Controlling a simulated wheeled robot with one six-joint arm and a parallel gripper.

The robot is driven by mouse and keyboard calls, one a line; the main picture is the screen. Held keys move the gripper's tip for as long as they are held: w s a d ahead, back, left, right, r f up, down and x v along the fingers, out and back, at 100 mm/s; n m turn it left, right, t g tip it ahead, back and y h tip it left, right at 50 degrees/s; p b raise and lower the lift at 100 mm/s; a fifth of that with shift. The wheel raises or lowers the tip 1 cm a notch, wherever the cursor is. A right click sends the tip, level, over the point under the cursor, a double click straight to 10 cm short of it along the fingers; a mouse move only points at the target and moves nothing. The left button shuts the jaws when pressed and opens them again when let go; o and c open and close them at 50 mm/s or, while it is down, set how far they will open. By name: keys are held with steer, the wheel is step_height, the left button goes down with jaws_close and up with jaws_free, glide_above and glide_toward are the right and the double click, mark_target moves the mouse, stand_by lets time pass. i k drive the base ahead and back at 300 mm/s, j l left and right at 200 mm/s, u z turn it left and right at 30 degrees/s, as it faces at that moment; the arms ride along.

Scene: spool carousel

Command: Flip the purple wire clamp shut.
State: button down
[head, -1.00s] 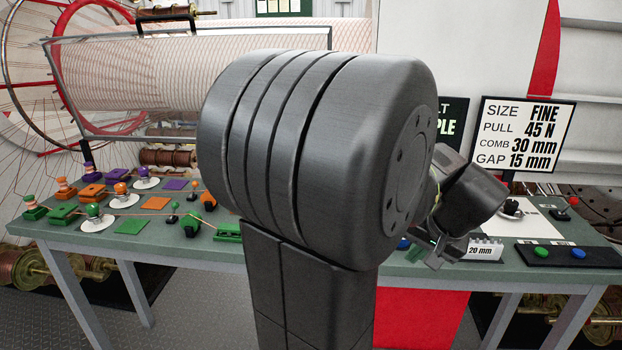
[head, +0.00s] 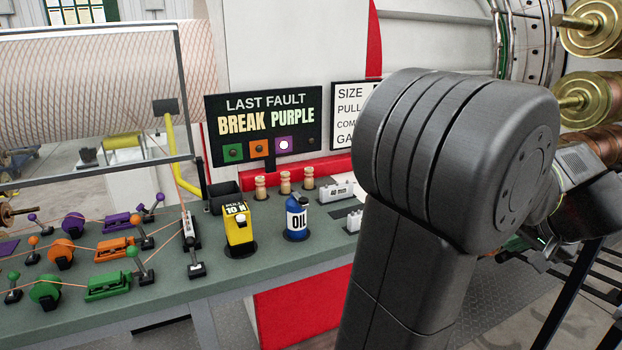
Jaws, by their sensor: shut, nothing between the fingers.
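A small purple block (head: 121,226) sits on the bench at left, in line with similar orange (head: 114,248) and green (head: 108,286) blocks. It looks like the purple wire clamp; it is too small to tell whether its lid is open or shut. My gripper (head: 535,243) is at far right, partly hidden behind my arm. It is shut and empty, far from the purple block.
A yellow box (head: 239,228) and a blue oil can (head: 297,217) stand mid-bench. Wooden pegs (head: 284,183) stand behind. A "LAST FAULT BREAK PURPLE" sign (head: 264,124) rises at the back. Bare bench lies in front of the yellow box.

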mark_target(161, 197)
steer(key=z, duration=0.5)
steer(key=j+z, duration=0.15)
steer(key=z, duration=0.3)
steer(key=j+z, duration=0.1)
steer(key=z, duration=0.9)
steer(key=j+z, duration=0.1)
steer(key=z, duration=0.35)
steer(key=k+z, duration=0.1)
steer(key=z, duration=0.9)
steer(key=k+u, duration=0.1)
steer(key=u, duration=0.2)
steer(key=k+j+u, duration=0.1)
steer(key=u, duration=0.8)
steer(key=j+u, duration=0.15)
steer(key=u, duration=1.05)
steer(key=j+u, duration=0.15)
steer(key=u, duration=0.5)
steer(key=i+u, duration=0.1)
steer(key=u, duration=1.1)
steer(key=i+u, duration=0.1)
steer(key=u, duration=1.1)
